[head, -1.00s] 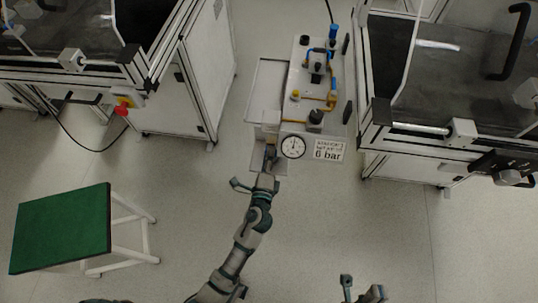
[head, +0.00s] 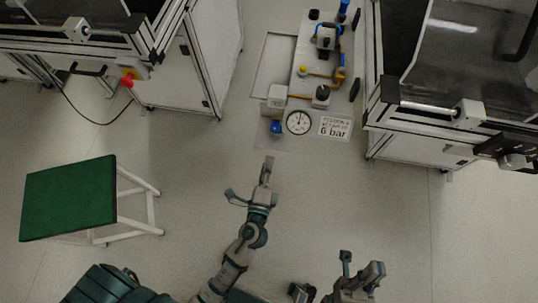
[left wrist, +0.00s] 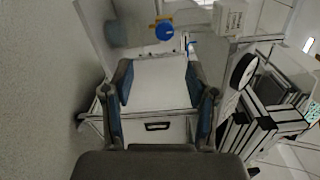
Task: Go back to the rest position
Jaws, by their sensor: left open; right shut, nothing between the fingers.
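My left gripper (head: 250,182) is in the head view, below the front of the test stand with the gauge. Its fingers are spread and empty, clear of the stand. They also show apart in the left wrist view (left wrist: 159,82), with a blue knob (left wrist: 165,31) beyond them. The blue knob (head: 276,128) is on the stand's front, left of the round gauge (head: 298,122). My right gripper (head: 360,265) is low in the head view, right of my left arm, holding nothing.
The stand's plate (head: 272,62) carries fittings and a "6 bar" label (head: 335,128). Framed machine benches stand on the left (head: 200,60) and right (head: 425,112). A green-topped stool (head: 70,198) is at the left. The floor between is clear.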

